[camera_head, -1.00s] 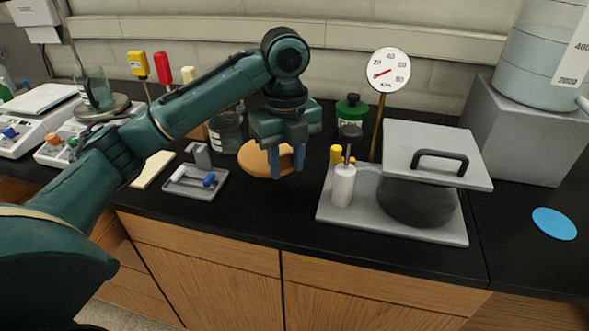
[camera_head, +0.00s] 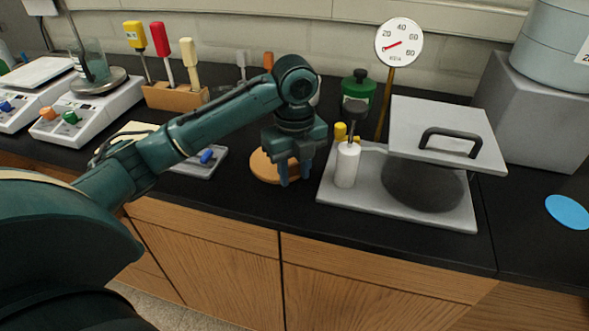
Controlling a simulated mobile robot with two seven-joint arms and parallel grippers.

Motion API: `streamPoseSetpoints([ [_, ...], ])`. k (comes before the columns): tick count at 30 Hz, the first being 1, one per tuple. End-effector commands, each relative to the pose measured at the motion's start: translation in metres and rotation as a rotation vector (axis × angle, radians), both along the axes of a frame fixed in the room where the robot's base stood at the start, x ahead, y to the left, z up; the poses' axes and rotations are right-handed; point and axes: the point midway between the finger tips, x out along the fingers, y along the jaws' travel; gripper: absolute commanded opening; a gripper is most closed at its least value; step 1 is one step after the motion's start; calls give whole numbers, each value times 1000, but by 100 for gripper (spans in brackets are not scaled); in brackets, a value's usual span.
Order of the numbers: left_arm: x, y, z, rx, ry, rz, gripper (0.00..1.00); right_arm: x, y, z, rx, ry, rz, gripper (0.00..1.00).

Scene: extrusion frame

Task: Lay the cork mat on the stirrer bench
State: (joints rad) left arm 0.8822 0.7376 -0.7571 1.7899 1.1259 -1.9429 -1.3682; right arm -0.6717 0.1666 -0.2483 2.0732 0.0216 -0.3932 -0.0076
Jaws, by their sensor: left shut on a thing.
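The cork mat (camera_head: 262,168) is a round tan disc, right of the small grey tray and left of the grey plate with the white bottle. My left gripper (camera_head: 294,179) is shut on the mat's right side, fingers pointing down. The fingers and wrist hide part of the mat. I cannot tell whether the mat touches the black counter or hangs just above it. A white stirrer unit (camera_head: 92,112) with orange and green knobs stands on the black bench top at the left. My right gripper is not in view.
A grey tray (camera_head: 205,168) with a blue item lies partly behind my forearm. A wooden rack (camera_head: 176,97) of coloured-handled tools stands behind it. The grey plate (camera_head: 335,190) carries a white bottle (camera_head: 347,166) and a dark round vessel under a handled lid (camera_head: 452,135).

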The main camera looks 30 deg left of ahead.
Motion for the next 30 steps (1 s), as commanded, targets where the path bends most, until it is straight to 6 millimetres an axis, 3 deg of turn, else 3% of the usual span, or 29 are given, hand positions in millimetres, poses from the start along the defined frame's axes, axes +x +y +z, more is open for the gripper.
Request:
streamPoseSetpoints([
  [9,0,0,-2,0,0,0,10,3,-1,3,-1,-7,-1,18],
  [10,0,0,-3,0,0,0,34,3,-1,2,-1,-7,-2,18],
  [17,0,0,-2,0,0,0,53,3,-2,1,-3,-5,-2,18],
  [26,0,0,0,0,-2,0,54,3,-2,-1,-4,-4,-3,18],
  [30,1,0,16,0,-4,0,54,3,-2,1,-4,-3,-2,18],
])
